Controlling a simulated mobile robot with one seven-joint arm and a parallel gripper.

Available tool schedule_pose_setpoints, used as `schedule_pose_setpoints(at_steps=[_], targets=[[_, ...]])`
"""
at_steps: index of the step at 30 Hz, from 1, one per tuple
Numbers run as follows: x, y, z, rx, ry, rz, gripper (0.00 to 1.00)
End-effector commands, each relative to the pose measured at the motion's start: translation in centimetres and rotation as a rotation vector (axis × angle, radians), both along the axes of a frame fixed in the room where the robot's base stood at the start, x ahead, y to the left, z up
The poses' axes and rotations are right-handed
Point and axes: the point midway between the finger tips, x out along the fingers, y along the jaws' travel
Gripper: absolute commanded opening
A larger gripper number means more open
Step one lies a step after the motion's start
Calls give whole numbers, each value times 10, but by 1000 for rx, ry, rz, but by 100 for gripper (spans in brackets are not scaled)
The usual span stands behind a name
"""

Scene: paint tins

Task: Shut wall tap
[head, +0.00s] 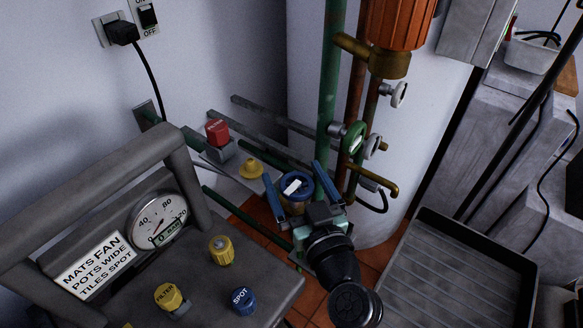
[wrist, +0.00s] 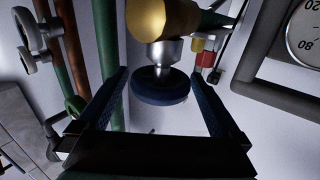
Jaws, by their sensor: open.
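A round blue tap handle (head: 297,186) with a white mark on top sits low by the pipes in the head view. In the wrist view the blue handle (wrist: 160,88) hangs on a grey stem below a brass body (wrist: 165,18). My gripper (head: 292,169) is open, with its blue fingers on either side of the handle. In the wrist view my gripper (wrist: 160,72) shows a gap between each finger and the handle. The frames do not label which tap is the wall tap.
A green wheel (head: 355,138) and pale wheels (head: 398,95) sit on upright pipes to the right. A red knob (head: 217,132) and a yellow knob (head: 250,168) stand to the left. A gauge panel (head: 115,235) is front left, a dark ribbed tray (head: 455,265) front right.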

Motion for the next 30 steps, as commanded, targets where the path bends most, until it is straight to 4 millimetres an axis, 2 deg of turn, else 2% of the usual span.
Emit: schedule_pose_setpoints(at_steps=[6,15,28,30], targets=[[16,6,0,0,-1,1,100],[18,7,0,0,0,0,98],[17,7,0,0,0,0,21],[17,7,0,0,0,0,20]])
